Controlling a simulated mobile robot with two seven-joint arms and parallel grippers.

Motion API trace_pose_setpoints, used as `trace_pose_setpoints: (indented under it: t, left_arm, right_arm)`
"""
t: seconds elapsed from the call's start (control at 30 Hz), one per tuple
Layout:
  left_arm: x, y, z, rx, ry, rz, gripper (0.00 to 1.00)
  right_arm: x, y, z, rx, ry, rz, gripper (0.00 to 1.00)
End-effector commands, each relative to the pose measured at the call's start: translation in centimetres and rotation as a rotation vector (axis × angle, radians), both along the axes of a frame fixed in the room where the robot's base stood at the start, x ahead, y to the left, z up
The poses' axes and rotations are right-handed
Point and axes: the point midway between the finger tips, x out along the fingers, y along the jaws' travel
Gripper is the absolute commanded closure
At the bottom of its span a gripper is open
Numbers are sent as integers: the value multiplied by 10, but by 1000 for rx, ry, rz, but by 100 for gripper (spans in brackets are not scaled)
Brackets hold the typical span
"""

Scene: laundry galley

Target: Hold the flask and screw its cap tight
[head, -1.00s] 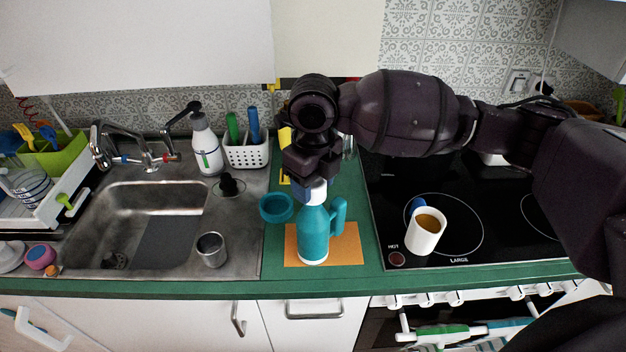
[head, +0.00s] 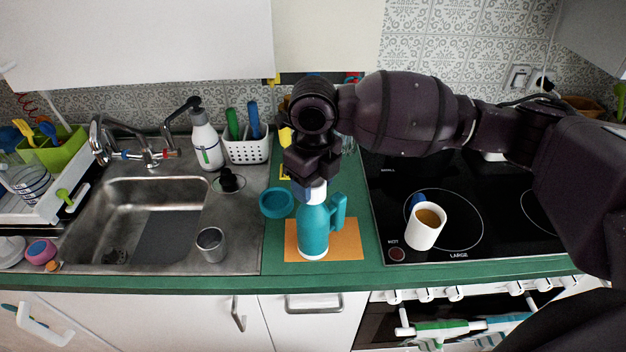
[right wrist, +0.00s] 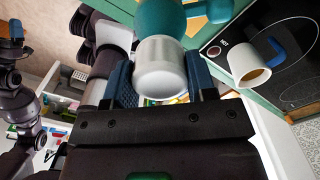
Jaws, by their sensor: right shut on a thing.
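The teal flask (head: 314,236) with a side handle stands upright on an orange mat (head: 350,247) on the green counter. Its white cap (head: 319,194) sits on the flask's top; whether it is tight cannot be told. My right gripper (head: 313,188) comes down from above and is shut on the cap. In the right wrist view, its blue-padded fingers (right wrist: 160,80) lie on both sides of the cap (right wrist: 162,72), with the flask (right wrist: 165,18) beyond. My left gripper does not show in the head view.
A white mug (head: 426,232) with brown contents stands on the black hob (head: 480,245) to the right. A teal bowl-like ring (head: 276,203) lies left of the flask. A grey cup (head: 211,244) stands at the sink's (head: 120,230) right edge.

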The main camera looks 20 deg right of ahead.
Motion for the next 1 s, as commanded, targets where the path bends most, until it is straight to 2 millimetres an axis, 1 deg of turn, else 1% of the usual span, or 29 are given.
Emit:
trace_pose_setpoints:
  t: [0.07,0.1,0.2,0.3,0.57,0.67,0.77,1.0]
  left_arm:
    - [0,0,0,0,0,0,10]
    - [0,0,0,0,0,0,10]
    - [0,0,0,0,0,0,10]
    - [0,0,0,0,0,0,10]
    - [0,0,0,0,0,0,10]
    - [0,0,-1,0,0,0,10]
    - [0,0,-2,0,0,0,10]
    - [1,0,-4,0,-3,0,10]
  right_arm:
    - [0,0,-1,0,1,0,83]
    - [0,0,-2,0,0,0,47]
    - [0,0,-2,0,0,0,32]
    - [0,0,-2,0,0,0,19]
    - [0,0,-1,0,0,0,19]
    - [1,0,4,0,-2,0,19]
    - [1,0,15,1,-3,0,19]
    - [1,0,58,0,-4,1,19]
